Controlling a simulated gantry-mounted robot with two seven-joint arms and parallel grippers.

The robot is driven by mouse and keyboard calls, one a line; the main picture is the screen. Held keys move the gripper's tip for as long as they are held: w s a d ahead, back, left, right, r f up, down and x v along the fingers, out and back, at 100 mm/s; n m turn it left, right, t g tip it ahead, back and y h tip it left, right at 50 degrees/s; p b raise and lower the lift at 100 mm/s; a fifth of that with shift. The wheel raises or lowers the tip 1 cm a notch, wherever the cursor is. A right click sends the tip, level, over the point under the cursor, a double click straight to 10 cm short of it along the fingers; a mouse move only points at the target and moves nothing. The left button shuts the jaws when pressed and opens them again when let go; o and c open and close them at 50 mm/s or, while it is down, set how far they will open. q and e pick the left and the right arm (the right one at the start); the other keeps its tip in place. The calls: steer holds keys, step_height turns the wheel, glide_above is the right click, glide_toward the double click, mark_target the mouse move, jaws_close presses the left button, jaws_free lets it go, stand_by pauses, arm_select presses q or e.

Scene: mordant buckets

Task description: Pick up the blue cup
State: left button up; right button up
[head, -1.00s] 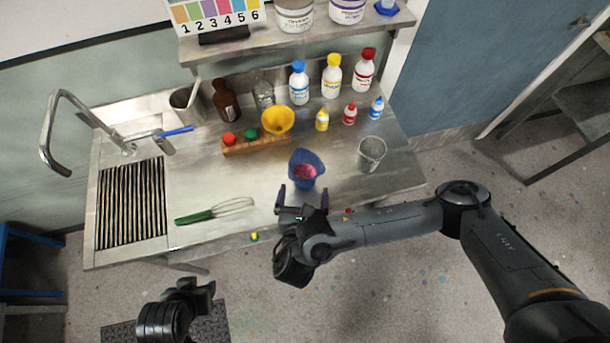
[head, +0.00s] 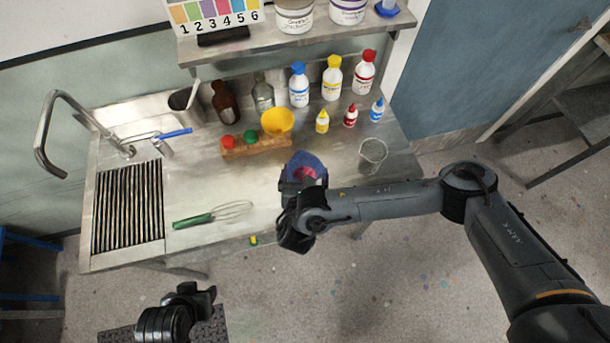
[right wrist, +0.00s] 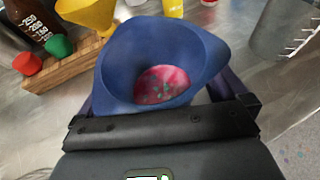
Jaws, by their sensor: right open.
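The blue cup (head: 309,159) stands on the steel worktop near its front edge. In the right wrist view the cup (right wrist: 122,70) shows its flared rim with a spout at the right and a pink, speckled patch inside. My right gripper (head: 303,178) is at the cup's near side. Its jaws are open, with one dark finger on each side of the cup's lower part; contact cannot be told. The cup's base is hidden behind the gripper body. My left gripper (head: 190,296) is low at the left, away from the worktop; its jaws cannot be made out.
A yellow funnel (head: 277,121) sits on a wooden rack (head: 257,149) behind and left. A green-handled whisk (head: 213,214) lies to the left. Several bottles line the back, below a shelf (head: 345,32).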

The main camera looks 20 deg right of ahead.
mark_target(306, 160)
steer(key=shift+c, duration=0.3)
steer(key=c, duration=1)
steer(key=shift+r, duration=0.15)
steer(key=shift+r, duration=0.35)
steer(key=shift+r+p, duration=0.45)
steer(key=shift+r, duration=0.8)
steer(key=s+d+r+p, duration=0.2)
steer(key=s+d+r, duration=0.5)
steer(key=d, duration=0.1)
steer(key=shift+s+d+r, duration=0.25)
steer(key=shift+d, duration=0.1)
steer(key=shift+f, duration=0.15)
